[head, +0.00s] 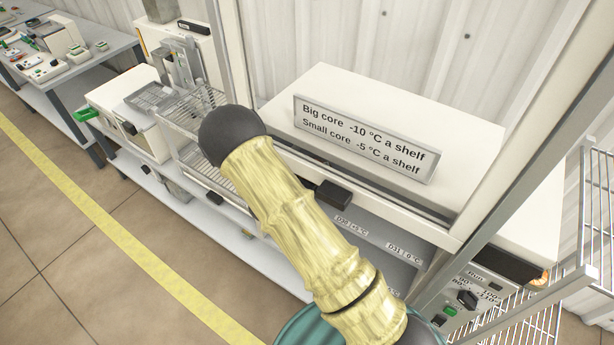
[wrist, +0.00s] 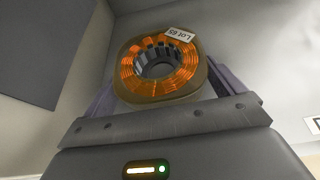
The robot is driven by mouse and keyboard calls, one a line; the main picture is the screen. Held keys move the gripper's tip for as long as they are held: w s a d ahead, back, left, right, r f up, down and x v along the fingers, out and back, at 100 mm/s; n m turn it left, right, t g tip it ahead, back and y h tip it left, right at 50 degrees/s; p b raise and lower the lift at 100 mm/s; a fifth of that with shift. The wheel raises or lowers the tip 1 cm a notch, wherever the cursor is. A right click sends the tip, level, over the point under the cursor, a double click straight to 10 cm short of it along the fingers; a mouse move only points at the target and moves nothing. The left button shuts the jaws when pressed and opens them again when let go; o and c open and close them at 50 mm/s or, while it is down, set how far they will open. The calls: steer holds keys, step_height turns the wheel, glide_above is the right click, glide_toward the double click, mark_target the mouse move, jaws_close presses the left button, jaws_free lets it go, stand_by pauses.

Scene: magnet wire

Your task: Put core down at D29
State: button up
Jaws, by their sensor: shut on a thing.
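In the wrist view, my gripper (wrist: 160,95) is shut on a ring-shaped core (wrist: 128,72) with orange copper windings, a tan rim and a dark toothed hole. In the head view, my arm hides the gripper and core. Shelf labels D30 (head: 352,225) and D31 (head: 402,251) show on the shelving below the white cabinet. No label D29 can be read. I cannot tell whether the core touches any surface.
A sign (head: 365,138) on the cabinet reads big core -10 °C a shelf, small core -5 °C a shelf. Wire racks (head: 195,110) stand left of my arm and another wire rack (head: 540,310) at right. A control panel (head: 470,300) is at lower right. Floor is clear at left.

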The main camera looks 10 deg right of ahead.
steer(key=o, duration=1.3)
steer(key=shift+f, duration=0.1)
steer(key=shift+r, duration=0.2)
steer(key=s+a+b, duration=0.1)
steer(key=s+a, duration=0.3)
steer(key=s+a+b, duration=0.2)
steer(key=s+a, duration=0.3)
steer(key=shift+s+a+r, duration=0.15)
steer(key=shift+s+r, duration=0.05)
steer(key=shift+s, duration=0.05)
